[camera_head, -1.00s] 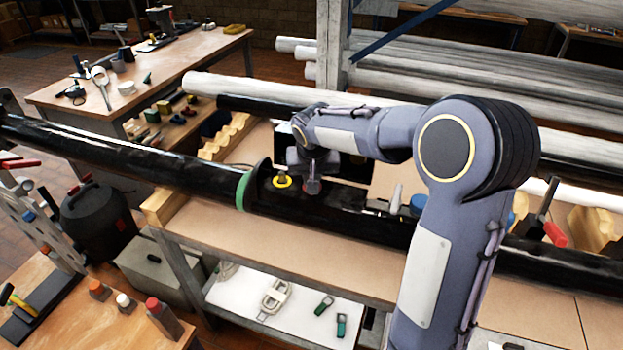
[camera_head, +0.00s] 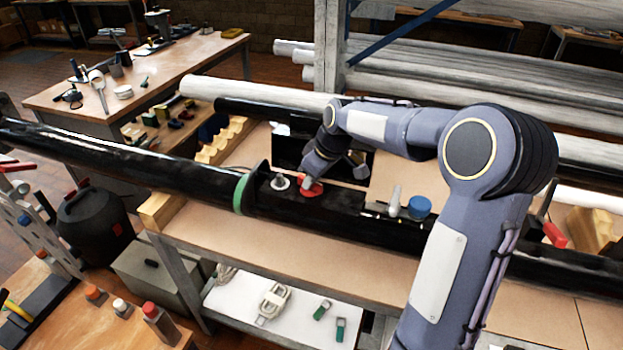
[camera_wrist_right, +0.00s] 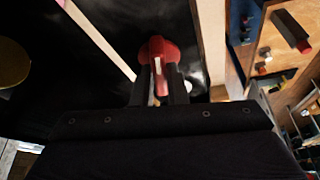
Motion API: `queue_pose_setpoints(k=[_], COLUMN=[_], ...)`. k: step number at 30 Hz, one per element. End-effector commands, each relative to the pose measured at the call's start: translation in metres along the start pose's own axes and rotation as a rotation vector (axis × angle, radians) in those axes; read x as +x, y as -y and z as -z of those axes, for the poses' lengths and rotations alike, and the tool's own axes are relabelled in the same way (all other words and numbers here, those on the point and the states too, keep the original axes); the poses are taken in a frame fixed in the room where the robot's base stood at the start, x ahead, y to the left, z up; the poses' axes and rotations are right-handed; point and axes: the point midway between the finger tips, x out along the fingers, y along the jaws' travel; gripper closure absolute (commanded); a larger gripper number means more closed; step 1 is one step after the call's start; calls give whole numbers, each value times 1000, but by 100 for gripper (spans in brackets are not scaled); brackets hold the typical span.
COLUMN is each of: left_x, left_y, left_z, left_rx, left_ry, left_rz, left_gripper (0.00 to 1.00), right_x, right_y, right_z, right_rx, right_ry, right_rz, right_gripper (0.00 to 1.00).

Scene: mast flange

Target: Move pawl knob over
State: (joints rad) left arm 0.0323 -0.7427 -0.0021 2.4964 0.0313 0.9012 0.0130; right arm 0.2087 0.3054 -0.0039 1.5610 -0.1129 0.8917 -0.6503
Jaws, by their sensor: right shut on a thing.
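A red knob (camera_head: 309,188) with a grey grip sits on top of the long black mast (camera_head: 150,165), right of the dark flange and its green ring (camera_head: 240,195). I take it for the pawl knob. My right gripper (camera_head: 313,173) reaches down onto it. In the right wrist view the gripper's fingers (camera_wrist_right: 158,88) are closed around the knob's grip, and its red base (camera_wrist_right: 158,50) shows just beyond them. A small pale-rimmed knob (camera_head: 280,182) stands left of it, apart from the gripper. My left gripper is out of the picture.
A grey cone-shaped piece (camera_head: 394,203) and a blue cap (camera_head: 420,207) stand on the mast to the right. A dark upright panel (camera_head: 345,160) is close behind the gripper. The bench (camera_head: 215,235) in front of the mast is clear.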

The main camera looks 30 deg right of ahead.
Motion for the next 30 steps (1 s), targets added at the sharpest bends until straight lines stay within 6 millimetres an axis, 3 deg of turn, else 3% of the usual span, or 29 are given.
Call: queue_pose_setpoints(k=[10, 26, 27, 30], left_x=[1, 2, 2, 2], left_y=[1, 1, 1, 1], left_z=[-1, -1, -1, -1], left_rx=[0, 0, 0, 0], left_ry=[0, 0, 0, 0], left_rz=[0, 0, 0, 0], left_gripper=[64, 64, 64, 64], right_x=[0, -1, -1, -1], right_y=[-2, -2, -2, -2], right_z=[0, 0, 0, 0], right_rx=[-127, -149, -149, -149], right_ry=[0, 0, 0, 1], right_rz=[51, 58, 58, 59], right_gripper=[100, 100, 85, 72])
